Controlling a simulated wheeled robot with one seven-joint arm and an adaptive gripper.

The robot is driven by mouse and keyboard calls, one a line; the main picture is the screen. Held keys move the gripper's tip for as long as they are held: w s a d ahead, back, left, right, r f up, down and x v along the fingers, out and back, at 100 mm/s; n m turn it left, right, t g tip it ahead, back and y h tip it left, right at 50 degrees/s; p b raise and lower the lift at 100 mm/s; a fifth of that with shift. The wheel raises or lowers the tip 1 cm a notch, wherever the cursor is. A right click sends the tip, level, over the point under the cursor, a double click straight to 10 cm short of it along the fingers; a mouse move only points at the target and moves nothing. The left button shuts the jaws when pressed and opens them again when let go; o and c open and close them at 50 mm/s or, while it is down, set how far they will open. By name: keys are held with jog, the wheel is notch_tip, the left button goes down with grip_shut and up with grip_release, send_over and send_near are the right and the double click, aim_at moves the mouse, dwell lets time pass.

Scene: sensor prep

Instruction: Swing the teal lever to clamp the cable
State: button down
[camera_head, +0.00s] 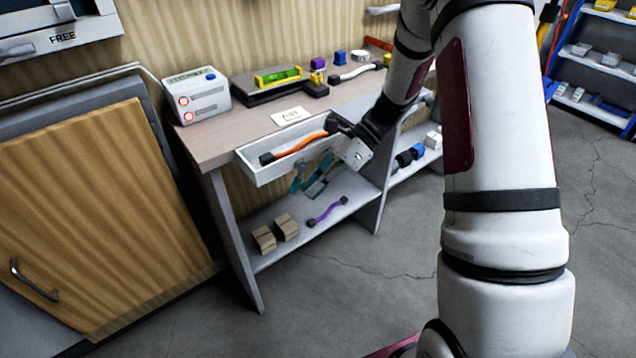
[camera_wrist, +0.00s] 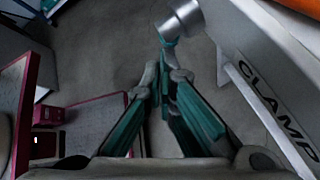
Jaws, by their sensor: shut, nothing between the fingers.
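An orange cable (camera_head: 300,146) with dark ends lies in a white open tray (camera_head: 262,179) at the table's front edge. In the wrist view, the tray's side (camera_wrist: 235,75) bears the word CLAMP, and a bit of orange shows at the top right. A silver knob (camera_wrist: 180,20) stands out from that side. A narrow teal piece, seemingly the lever (camera_wrist: 168,44), shows just below the knob. My gripper (camera_head: 308,186) is below the tray's front, and its teal fingers also show in the wrist view (camera_wrist: 163,76). The fingers are shut and empty, close to the teal piece; contact is unclear.
The table (camera_head: 225,145) holds a white box with red buttons (camera_head: 196,95), a yellow-green level (camera_head: 278,76) and a note card (camera_head: 290,116). The lower shelf carries cardboard blocks (camera_head: 286,226) and a purple cable (camera_head: 327,211). The floor in front is clear.

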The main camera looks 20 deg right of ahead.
jog(key=shift+s+a+r+m+g+y+p, duration=0.2)
jog(key=shift+a+y, duration=0.25)
jog(key=shift+y, duration=0.55)
jog(key=shift+s+a+f+g+y+p, duration=0.15)
jog(key=shift+a+g+y, duration=0.2)
jog(key=shift+y, duration=0.65)
jog(key=shift+s+a+r+m+g+y+p, duration=0.15)
jog(key=shift+a+y, duration=0.35)
jog(key=shift+y, duration=0.5)
jog(key=shift+a, duration=0.1)
jog(key=shift+f, duration=0.1)
jog(key=d+f, duration=0.1)
jog(key=d, duration=1)
jog(key=shift+d+f, duration=0.25)
jog(key=shift+f, duration=0.05)
